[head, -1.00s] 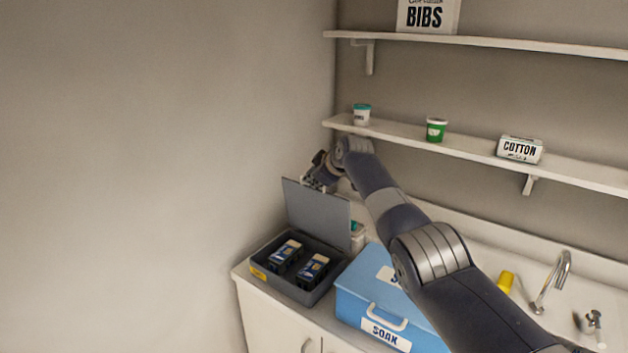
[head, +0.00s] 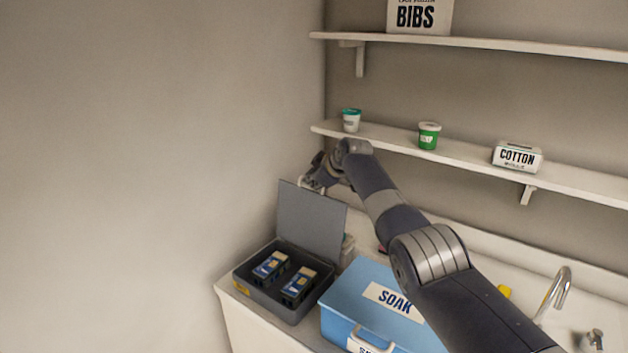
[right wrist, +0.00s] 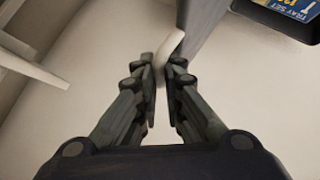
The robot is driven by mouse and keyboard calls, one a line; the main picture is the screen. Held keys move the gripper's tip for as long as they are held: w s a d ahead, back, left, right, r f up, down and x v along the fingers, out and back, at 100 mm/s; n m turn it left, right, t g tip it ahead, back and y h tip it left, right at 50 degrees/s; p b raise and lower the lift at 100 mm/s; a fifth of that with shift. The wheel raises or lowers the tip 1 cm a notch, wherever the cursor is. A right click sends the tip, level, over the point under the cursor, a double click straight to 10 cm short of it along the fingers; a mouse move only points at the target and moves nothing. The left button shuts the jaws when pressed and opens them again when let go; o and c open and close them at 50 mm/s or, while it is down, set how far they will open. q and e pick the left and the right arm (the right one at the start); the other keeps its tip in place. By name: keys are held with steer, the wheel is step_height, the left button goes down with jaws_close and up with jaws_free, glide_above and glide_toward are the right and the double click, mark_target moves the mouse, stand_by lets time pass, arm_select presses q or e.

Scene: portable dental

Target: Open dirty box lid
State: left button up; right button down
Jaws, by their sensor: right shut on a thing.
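The grey box (head: 291,315) stands open on the counter, with two dark packs with blue and yellow labels, a left one (head: 271,267) and a right one (head: 298,286), inside it. Its grey lid (head: 310,222) stands roughly upright at the back. My right gripper (head: 306,184) is at the lid's top edge, partly hidden by its own wrist. In the right wrist view the gripper (right wrist: 161,72) is shut on a white curved handle (right wrist: 170,45) at the grey lid (right wrist: 198,18). My left gripper is not in view.
A blue SOAK box (head: 345,310) stands right of the grey box, below my right arm. A shelf (head: 460,150) above holds a teal-lidded cup (head: 351,121), a green cup (head: 429,136) and a COTTON box (head: 517,158). A tap (head: 552,292) is at the right. A wall is close on the left.

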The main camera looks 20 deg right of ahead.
steer(key=c, duration=1.7)
jaws_free()
steer(key=shift+s+r, duration=0.1)
steer(key=shift+s, duration=0.05)
steer(key=shift+s+d+r, duration=0.1)
steer(key=shift+s+r, duration=0.1)
steer(key=shift+r, duration=0.1)
steer(key=v, duration=1.1)
steer(key=shift+s, duration=0.1)
